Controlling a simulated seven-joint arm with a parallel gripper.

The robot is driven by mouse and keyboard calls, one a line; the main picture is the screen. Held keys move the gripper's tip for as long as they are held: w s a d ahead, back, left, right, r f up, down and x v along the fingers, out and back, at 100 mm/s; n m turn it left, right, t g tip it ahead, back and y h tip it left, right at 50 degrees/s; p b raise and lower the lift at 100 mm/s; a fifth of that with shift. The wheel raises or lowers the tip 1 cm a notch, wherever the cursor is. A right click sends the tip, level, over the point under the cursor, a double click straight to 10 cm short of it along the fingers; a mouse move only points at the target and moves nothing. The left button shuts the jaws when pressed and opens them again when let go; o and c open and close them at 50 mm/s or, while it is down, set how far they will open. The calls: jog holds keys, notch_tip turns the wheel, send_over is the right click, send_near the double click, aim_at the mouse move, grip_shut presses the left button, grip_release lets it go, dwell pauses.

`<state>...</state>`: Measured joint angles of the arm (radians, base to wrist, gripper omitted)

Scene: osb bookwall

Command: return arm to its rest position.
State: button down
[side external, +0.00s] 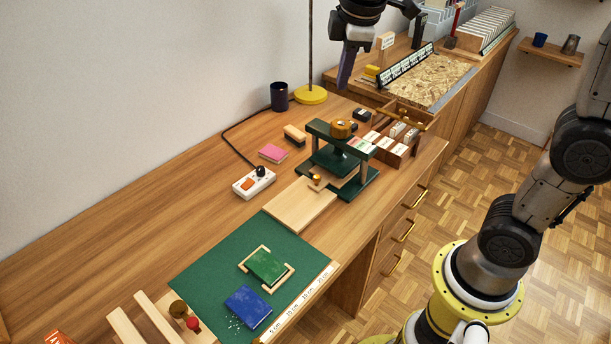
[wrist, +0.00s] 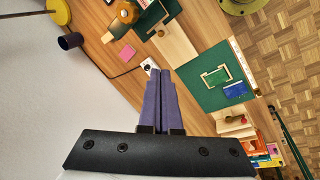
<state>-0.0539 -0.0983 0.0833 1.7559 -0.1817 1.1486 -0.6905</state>
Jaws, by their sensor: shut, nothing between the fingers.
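My gripper (side external: 346,66) hangs high above the back of the desk in the side view, near the lamp pole. Its purple fingers (wrist: 160,73) point down and are closed together with nothing between them in the wrist view. The fingers are well apart from everything on the desk (side external: 120,245). The wrist view looks down on the desk, and the fingers cover part of the white power strip there. My arm rises from the yellow base at the lower right in the side view.
A green press (side external: 345,160) stands mid-desk beside a wooden box of cards (side external: 400,140). A green book (side external: 267,264) and a blue book (side external: 248,306) lie on a green mat (side external: 205,277). The yellow-based lamp (side external: 311,95) and dark cup (side external: 279,96) stand near the wall.

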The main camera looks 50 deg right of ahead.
jog(key=s+m+t, duration=0.2)
jog(key=s+m, duration=0.2)
jog(key=s, duration=0.9)
jog(key=s+a+f+m+y, duration=0.1)
jog(key=s+f+m, duration=0.4)
jog(key=s+f, duration=0.1)
jog(key=shift+a+f+t+y, duration=0.3)
jog(key=shift+a, duration=0.05)
